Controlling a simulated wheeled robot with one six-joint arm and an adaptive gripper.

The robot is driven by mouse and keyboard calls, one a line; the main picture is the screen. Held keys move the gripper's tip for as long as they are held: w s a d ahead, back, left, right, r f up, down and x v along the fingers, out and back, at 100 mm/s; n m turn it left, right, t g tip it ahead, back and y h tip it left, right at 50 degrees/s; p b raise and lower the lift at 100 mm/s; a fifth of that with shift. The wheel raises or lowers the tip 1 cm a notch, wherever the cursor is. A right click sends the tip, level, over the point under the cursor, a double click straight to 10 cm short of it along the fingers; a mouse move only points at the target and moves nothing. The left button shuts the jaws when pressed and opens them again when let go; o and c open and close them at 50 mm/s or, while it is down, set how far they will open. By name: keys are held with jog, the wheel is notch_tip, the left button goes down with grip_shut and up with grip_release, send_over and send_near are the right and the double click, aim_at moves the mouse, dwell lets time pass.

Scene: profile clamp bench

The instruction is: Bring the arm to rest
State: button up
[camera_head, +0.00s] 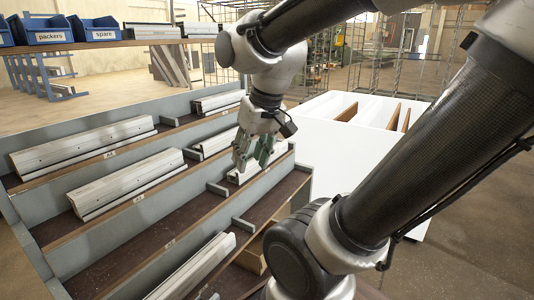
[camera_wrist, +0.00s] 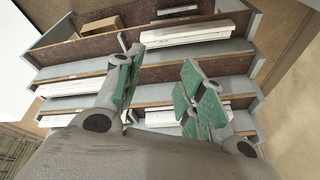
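My gripper (camera_head: 252,160) hangs from my arm over the right part of the stepped rack, its fingers pointing down. In the wrist view my gripper (camera_wrist: 157,62) has its two green-padded fingers spread apart, with nothing held between them. A pale clamp profile (camera_head: 243,172) lies on the rack just behind and below the fingertips in the head view. The wrist view shows a white profile (camera_wrist: 186,34) on a shelf beyond the fingers. I cannot tell the exact gap between fingertips and rack.
The grey stepped rack (camera_head: 196,187) holds several pale profiles, including a long one (camera_head: 85,145) at left. Blue bins (camera_head: 42,30) stand on the upper shelf. A white slotted box (camera_head: 345,150) stands right of the rack. Open floor (camera_head: 480,210) lies farther right.

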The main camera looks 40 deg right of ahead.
jog(key=shift+n+h, duration=0.3)
jog(key=shift+n, duration=0.5)
jog(key=s, duration=0.1)
jog(key=s+d+r, duration=0.1)
jog(key=s, duration=0.2)
jog(key=shift+d+r, duration=0.25)
jog(key=shift+d, duration=0.05)
